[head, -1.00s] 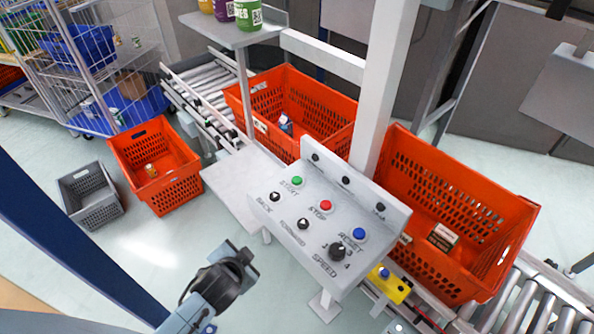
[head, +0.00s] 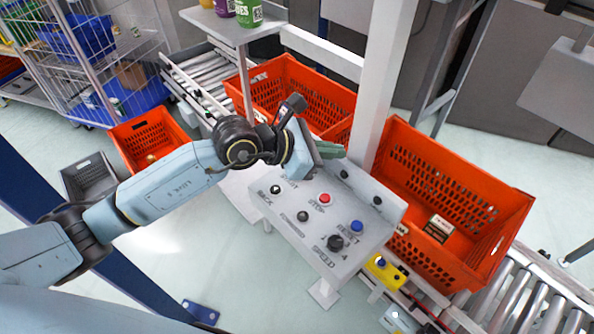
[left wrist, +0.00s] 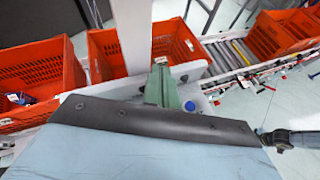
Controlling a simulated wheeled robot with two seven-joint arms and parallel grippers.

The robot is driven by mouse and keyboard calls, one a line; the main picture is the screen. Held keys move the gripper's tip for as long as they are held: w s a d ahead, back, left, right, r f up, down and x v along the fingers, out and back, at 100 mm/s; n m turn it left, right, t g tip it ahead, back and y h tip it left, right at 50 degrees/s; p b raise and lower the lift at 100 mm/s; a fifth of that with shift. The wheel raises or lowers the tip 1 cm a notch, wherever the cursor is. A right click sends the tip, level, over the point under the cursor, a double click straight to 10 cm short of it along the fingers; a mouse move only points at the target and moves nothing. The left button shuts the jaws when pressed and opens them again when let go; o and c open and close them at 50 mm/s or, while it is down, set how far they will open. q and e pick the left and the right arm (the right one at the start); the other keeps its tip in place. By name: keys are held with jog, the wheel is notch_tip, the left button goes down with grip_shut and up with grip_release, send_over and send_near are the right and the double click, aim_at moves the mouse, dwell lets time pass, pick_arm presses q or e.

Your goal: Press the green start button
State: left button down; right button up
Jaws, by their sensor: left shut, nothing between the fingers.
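The grey control panel (head: 345,215) stands in the middle of the head view, with a red stop button (head: 325,199), a blue reset button (head: 357,227) and a black speed knob (head: 335,242). My left gripper (head: 336,151) is over the panel's upper left part, shut and empty. The green start button is hidden behind my left gripper and wrist. I cannot tell whether the fingers touch it. In the left wrist view the green fingers (left wrist: 160,88) point at the panel, near the blue button (left wrist: 190,105). A part of what looks like my right arm shows at that view's right edge; its jaws are unclear.
A white post (head: 385,85) rises behind the panel. Orange totes (head: 440,190) stand on the conveyor behind it. Another orange tote (head: 150,135) and a grey crate (head: 88,180) are on the floor at left. A yellow box (head: 383,270) is below the panel.

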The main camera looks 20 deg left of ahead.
pick_arm(q)
jog(key=w+a+f+m+y, duration=0.2)
jog(key=w+a+y, duration=0.2)
jog(key=a, duration=0.5)
jog(key=y, duration=0.2)
jog(key=shift+w+a+f+t+y, duration=0.25)
jog(key=shift+w+f+t+y, duration=0.05)
jog(key=shift+w+f, duration=0.05)
notch_tip(320, 180, down, 8)
jog(key=b, duration=0.5)
jog(key=shift+f, duration=0.2)
jog(key=shift+f+b, duration=0.25)
jog(key=shift+b, duration=0.05)
dwell(0.8)
jog(key=shift+f+b, duration=0.4)
jog(key=shift+b, duration=0.15)
